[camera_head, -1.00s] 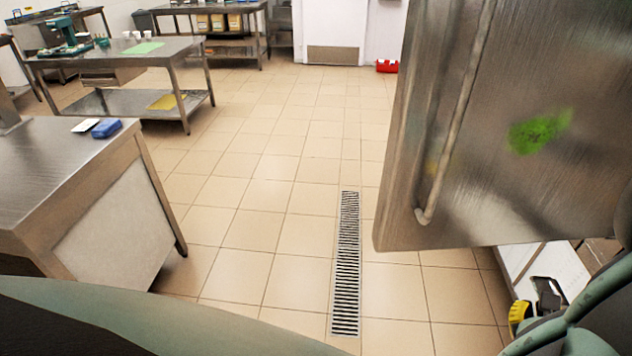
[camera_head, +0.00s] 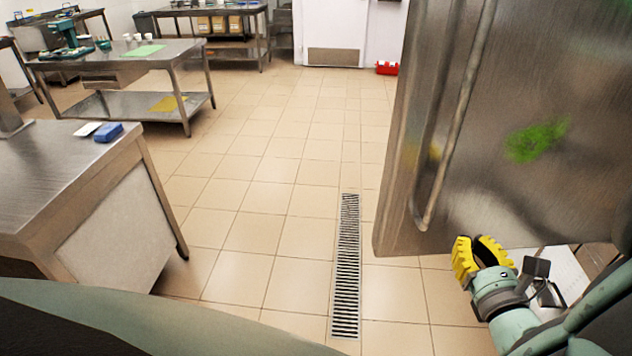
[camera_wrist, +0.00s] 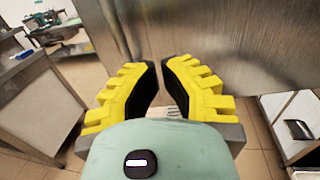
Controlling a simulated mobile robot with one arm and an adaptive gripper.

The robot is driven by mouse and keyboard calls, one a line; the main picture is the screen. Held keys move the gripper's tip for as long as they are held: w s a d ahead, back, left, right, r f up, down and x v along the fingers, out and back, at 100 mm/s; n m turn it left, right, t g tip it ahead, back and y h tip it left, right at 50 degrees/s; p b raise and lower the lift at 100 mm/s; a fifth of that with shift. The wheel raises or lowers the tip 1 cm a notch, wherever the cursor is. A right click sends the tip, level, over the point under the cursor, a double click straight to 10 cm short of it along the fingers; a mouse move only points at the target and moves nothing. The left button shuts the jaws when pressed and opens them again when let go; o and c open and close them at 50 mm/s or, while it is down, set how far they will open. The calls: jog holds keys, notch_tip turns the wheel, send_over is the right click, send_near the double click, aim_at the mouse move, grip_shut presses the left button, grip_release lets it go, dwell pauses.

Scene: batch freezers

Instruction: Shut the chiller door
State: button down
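The chiller door (camera_head: 530,95) is a large brushed steel panel standing open at the right of the head view. It has a long bar handle (camera_head: 455,130) near its left edge and a green smear (camera_head: 536,140) on its face. My gripper (camera_head: 480,240), with yellow padded fingers, is just below the lower part of the door in the head view. In the wrist view, my gripper (camera_wrist: 160,70) has its fingers apart with nothing between them, and the steel door surface (camera_wrist: 220,35) fills the area ahead. I cannot tell whether the fingers touch the door.
A steel counter (camera_head: 60,180) with a blue block (camera_head: 108,131) stands at the left. A floor drain grate (camera_head: 346,265) runs down the tiled floor. A steel table (camera_head: 120,58) stands farther back. The floor between the counter and the door is clear.

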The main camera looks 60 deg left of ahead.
aim_at(445, 198)
jog(key=x, duration=1)
jog(key=shift+a+p, duration=0.3)
jog(key=shift+p, duration=0.1)
jog(key=shift+w+a, duration=0.1)
